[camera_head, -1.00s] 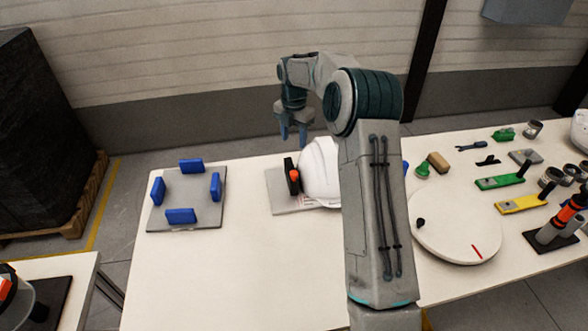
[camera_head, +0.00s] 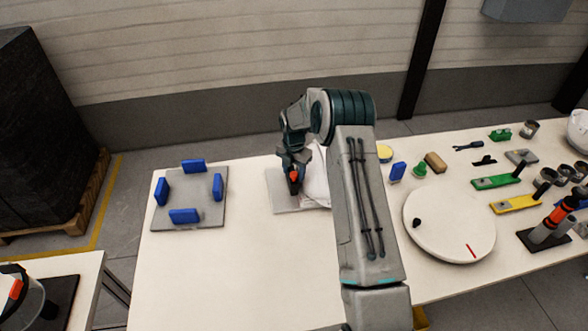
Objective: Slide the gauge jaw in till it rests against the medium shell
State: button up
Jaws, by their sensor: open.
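The medium shell (camera_head: 316,180) is a white helmet shell on the grey gauge plate (camera_head: 283,203), mostly hidden behind my arm. The gauge jaw (camera_head: 294,184) is a dark upright block with an orange-red knob, at the shell's left side. My gripper (camera_head: 294,168) is down at the top of the jaw, its fingers at the knob, open. Whether the fingers touch the jaw cannot be told. Whether the jaw touches the shell is also hidden at this angle.
A grey plate with several blue blocks (camera_head: 188,215) lies at the left. A white turntable disc (camera_head: 449,225) is at the right. Green (camera_head: 496,182) and yellow (camera_head: 517,203) tools and other small parts lie farther right. The table's front middle is clear.

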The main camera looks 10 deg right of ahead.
grip_shut()
jog(key=shift+f, duration=0.1)
jog(key=shift+d+b, duration=0.15)
jog(key=shift+b, duration=0.8)
grip_release()
jog(key=shift+r, duration=0.2)
notch_tip(320, 180, up, 14)
jog(key=b, duration=0.3)
jog(key=shift+f, duration=0.2)
